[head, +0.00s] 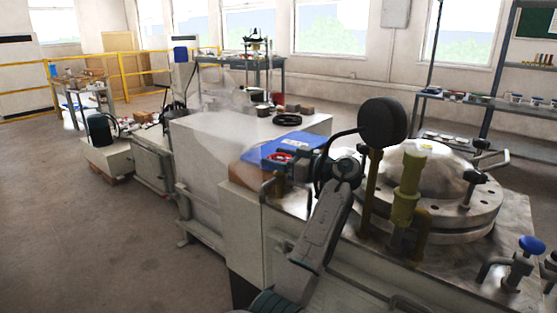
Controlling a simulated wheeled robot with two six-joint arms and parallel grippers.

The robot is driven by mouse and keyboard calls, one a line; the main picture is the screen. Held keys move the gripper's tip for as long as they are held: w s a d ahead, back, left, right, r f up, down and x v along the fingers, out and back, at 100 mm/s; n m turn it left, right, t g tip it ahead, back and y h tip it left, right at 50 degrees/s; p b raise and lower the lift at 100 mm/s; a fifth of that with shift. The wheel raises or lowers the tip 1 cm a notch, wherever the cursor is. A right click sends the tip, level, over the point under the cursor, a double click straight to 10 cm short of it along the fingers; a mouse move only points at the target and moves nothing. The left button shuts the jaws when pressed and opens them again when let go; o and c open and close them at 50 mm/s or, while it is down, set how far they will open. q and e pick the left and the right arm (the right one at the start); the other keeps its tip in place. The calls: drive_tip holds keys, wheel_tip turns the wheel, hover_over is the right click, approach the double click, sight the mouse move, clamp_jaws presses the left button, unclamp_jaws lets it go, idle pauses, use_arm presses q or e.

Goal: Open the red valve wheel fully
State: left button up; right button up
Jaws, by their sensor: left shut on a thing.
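The red valve wheel (281,158) shows small near the middle of the head view, in front of a blue flat object. My left arm comes up from the bottom. My left gripper (291,163) is at the wheel and shut on it. The gripper covers part of the wheel, so its rim and the exact grip are hard to make out. My right gripper is not in view.
A round black gauge (383,122) and a brass-coloured fitting (406,188) stand close right of my left arm. A domed metal vessel lid (427,170) and a blue-handled valve (531,246) lie farther right. Pale steam (215,125) hangs left of the wheel. The left floor is clear.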

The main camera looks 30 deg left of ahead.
use_arm(q)
drive_tip(key=shift+r, duration=0.1)
drive_tip(key=o, duration=1)
